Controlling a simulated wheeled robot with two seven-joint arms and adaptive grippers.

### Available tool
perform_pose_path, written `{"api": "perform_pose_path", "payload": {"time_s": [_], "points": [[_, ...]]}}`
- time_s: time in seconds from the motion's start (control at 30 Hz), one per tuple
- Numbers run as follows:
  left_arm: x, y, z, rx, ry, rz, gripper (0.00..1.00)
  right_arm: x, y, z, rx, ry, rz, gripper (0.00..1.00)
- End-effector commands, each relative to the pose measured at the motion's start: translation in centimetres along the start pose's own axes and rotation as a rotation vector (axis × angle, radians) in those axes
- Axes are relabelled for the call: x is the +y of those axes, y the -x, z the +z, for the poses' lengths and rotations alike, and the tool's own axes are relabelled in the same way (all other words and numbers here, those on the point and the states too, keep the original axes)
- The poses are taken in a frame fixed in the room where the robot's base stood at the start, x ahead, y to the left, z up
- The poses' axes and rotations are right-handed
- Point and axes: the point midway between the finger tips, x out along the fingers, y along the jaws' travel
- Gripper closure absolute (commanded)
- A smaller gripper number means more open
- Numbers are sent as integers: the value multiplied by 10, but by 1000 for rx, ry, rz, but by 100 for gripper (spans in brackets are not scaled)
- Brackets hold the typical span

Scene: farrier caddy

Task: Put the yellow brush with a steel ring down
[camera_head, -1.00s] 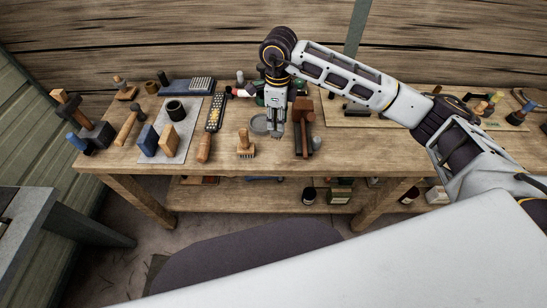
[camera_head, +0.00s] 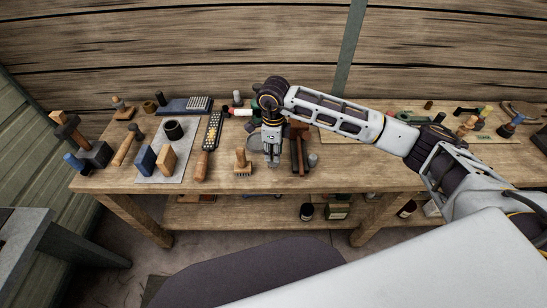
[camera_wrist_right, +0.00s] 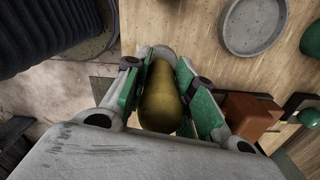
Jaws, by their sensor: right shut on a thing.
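My right gripper (camera_head: 272,162) points down over the front part of the workbench, between a wooden brush and a brown hammer. In the right wrist view its fingers (camera_wrist_right: 162,88) are shut on the yellow brush (camera_wrist_right: 160,100), whose rounded yellow handle fills the gap between them. The brush's bristles and steel ring cannot be made out. The brush is hidden by the gripper in the head view, and I cannot tell whether it touches the bench. My left gripper is not in view.
The wooden brush (camera_head: 242,164) stands just left of the gripper, and the hammer (camera_head: 298,150) lies close on its right. A round grey dish (camera_wrist_right: 253,24) is nearby. The bench (camera_head: 345,175) is bare toward the front right.

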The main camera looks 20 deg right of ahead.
Motion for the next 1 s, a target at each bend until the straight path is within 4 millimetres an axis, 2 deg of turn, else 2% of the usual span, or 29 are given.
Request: {"api": "perform_pose_path", "payload": {"time_s": [0.33, 0.7, 1.0], "points": [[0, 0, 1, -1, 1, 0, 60, 0, -2, 0, -1, 0, 0, 100], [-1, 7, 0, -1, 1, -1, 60, 0, -34, 0, 0, 1, -1, 100], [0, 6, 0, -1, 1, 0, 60, 0, -37, 0, -1, 1, -1, 100]]}}
